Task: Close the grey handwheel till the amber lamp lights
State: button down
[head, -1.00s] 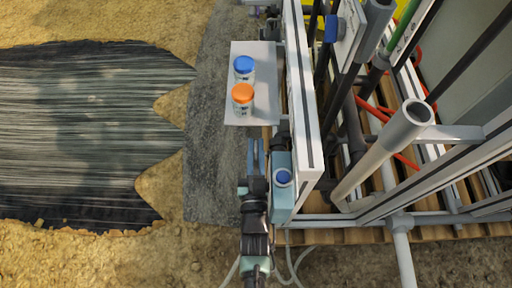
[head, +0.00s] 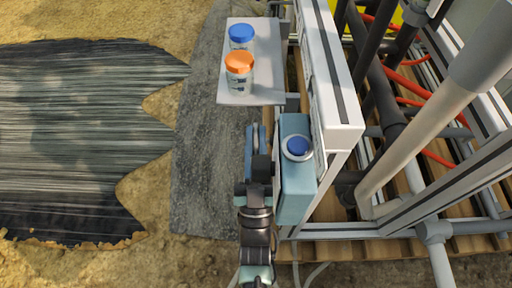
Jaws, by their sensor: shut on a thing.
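My gripper (head: 257,140) is seen from above, its blue fingers pointing away from me, just left of a teal box with a round blue knob (head: 298,147) on top. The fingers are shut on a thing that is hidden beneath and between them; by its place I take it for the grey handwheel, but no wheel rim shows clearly. I cannot make out an amber lamp, lit or unlit, in this view.
A white shelf (head: 262,92) just beyond the fingers holds a blue-lidded jar (head: 240,37) and an orange-lidded jar (head: 239,72). The white skid frame (head: 334,90) and grey pipes stand close on the right. Open ground with a black sheet (head: 80,145) lies left.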

jog(key=shift+s+t+b, duration=0.1)
jog(key=shift+t+b, duration=0.3)
jog(key=shift+b, duration=0.3)
jog(key=c, duration=1.2)
grip_release()
jog(key=shift+o, duration=0.2)
jog(key=shift+f, duration=0.15)
jog(key=p+v, duration=0.2)
jog(key=v, duration=1.1)
